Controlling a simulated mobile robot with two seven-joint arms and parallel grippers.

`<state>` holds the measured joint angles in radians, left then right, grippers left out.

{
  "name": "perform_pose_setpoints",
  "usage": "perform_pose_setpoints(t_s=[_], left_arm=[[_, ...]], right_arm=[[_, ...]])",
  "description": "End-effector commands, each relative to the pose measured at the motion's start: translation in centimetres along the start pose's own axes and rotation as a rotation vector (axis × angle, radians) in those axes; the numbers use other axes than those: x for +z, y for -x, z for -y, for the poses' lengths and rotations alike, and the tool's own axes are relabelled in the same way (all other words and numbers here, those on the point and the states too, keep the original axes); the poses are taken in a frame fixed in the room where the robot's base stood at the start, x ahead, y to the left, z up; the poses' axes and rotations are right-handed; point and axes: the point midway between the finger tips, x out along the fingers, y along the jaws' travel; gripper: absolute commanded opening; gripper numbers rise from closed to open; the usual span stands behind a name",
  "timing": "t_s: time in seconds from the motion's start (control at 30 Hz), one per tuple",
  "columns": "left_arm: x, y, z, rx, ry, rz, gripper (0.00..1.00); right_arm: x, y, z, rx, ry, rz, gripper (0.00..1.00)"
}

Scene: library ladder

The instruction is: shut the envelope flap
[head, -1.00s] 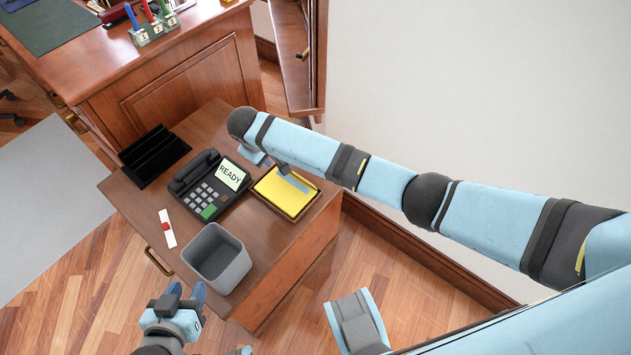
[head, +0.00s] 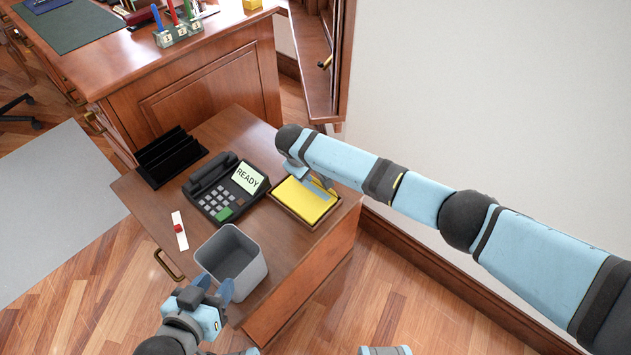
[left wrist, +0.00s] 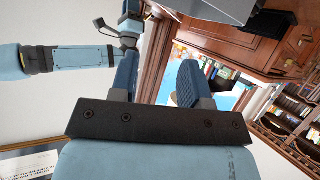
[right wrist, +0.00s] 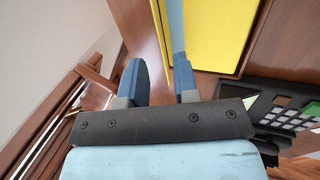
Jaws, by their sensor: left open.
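I cannot make out an envelope flap for certain. A narrow white piece with a red spot (head: 178,231) lies on the small wooden table's left side; I cannot tell whether it is the envelope. My left gripper (head: 217,291) is open and empty by the front of the grey bin. My right gripper (right wrist: 160,82) is over the yellow sheet (head: 302,201) in its shallow tray, its fingers apart in the right wrist view. A pale blue strip (right wrist: 176,22) shows beyond the fingers, over the yellow sheet (right wrist: 215,35); I cannot tell whether they touch it.
The grey bin (head: 252,270) stands at the table's front. A black phone reading READY (head: 226,187) and a black rack (head: 168,157) stand behind it. A larger desk (head: 215,85) is at the back, a wall at the right. Bare tabletop (head: 150,205) shows at the left.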

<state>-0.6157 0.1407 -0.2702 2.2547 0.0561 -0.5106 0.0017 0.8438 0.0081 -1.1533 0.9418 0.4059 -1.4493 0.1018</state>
Motion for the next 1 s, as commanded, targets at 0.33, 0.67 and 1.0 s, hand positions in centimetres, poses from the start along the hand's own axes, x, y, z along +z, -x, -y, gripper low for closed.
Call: perform_pose_setpoints(t_s=[0.33,0.67,1.0], left_arm=[[-4.4,-0.3,-1.6,0.060,0.006,-0.199,0.43],[-5.2,-0.3,-1.9,0.069,0.012,-0.228,0.43],[-5.1,-0.3,-1.9,0.069,0.011,-0.228,0.43]], right_arm=[[0.0,-5.5,0.1,0.000,0.000,0.000,0.28],[0.0,-6.1,0.0,-0.001,0.000,-0.001,0.28],[0.0,-6.1,0.0,-0.001,0.000,-0.001,0.00]])
